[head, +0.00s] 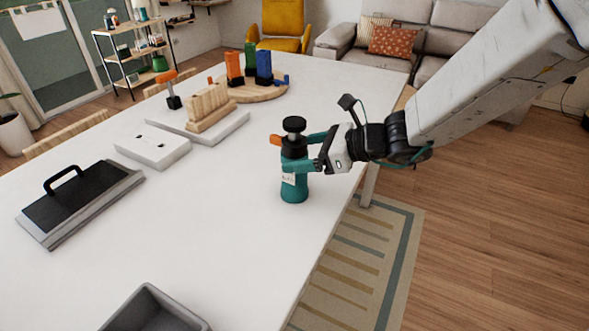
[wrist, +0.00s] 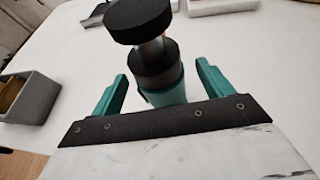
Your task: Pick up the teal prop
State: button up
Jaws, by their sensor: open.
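The teal prop (head: 294,190) stands upright on the white table, near its right edge. It has a teal body with a pale label, a black upper part, a black round knob on top and an orange piece at its left side. My gripper (head: 296,152) is at the prop's upper body from the right, with its teal fingers open on either side of it. In the wrist view the prop (wrist: 165,97) stands between and just beyond the two open fingers (wrist: 163,83). I cannot tell whether either finger touches it.
The white table (head: 215,215) is clear around the prop. A grey bin (head: 150,308) is at the front, a black-topped board with a handle (head: 85,205) at left. A white box (head: 152,147), a wooden rack (head: 210,108) and a round wooden board (head: 262,95) with coloured items lie farther back.

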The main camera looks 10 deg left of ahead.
jog(key=shift+x, duration=1)
jog(key=shift+c, duration=0.3)
jog(key=c, duration=1.4)
